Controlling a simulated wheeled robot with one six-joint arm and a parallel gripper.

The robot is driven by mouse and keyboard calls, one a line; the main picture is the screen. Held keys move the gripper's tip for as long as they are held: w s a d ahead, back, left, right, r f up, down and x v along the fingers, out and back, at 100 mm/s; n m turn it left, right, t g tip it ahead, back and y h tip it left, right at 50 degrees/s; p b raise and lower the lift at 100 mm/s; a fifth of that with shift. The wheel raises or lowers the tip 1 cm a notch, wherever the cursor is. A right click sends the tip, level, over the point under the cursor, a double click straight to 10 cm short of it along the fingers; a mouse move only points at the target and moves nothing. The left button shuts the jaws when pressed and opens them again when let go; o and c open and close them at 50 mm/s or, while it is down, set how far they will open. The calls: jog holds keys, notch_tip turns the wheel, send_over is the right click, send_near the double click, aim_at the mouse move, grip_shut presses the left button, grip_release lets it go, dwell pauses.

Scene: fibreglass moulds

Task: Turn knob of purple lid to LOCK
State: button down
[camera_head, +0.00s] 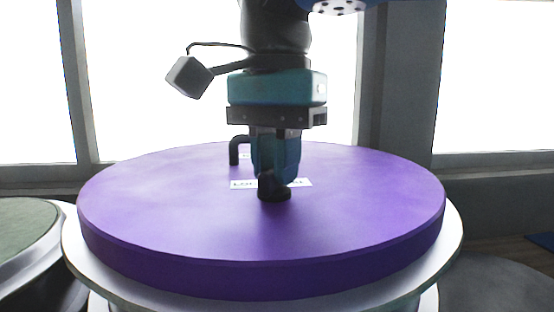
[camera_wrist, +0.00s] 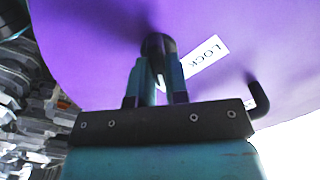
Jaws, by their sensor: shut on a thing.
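The purple lid (camera_head: 180,215) lies flat on a white round mould in the head view; it also fills much of the wrist view (camera_wrist: 90,40). A black knob (camera_head: 273,190) stands near the lid's middle. My gripper (camera_head: 275,172) points down over the lid and is shut on the knob, which shows between the fingers in the wrist view (camera_wrist: 157,45). A white label reading LOCK (camera_wrist: 206,60) lies beside the knob in the wrist view. In the head view my fingers cover part of a white label (camera_head: 298,183), so its text is only partly readable.
A black bent handle (camera_head: 238,150) stands on the lid behind my gripper; it also shows in the wrist view (camera_wrist: 260,98). A green-topped round mould (camera_head: 25,235) stands at the left. A grey round surface (camera_head: 490,285) is at the lower right. Bright windows stand behind.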

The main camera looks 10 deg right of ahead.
jog(key=n, duration=0.4)
jog(key=shift+a, duration=0.1)
jog(key=n, duration=0.4)
jog(key=shift+a, duration=0.1)
jog(key=n, duration=0.4)
jog(key=shift+a, duration=0.1)
jog(key=shift+n, duration=2.1)
jog(key=c, duration=1.1)
grip_release()
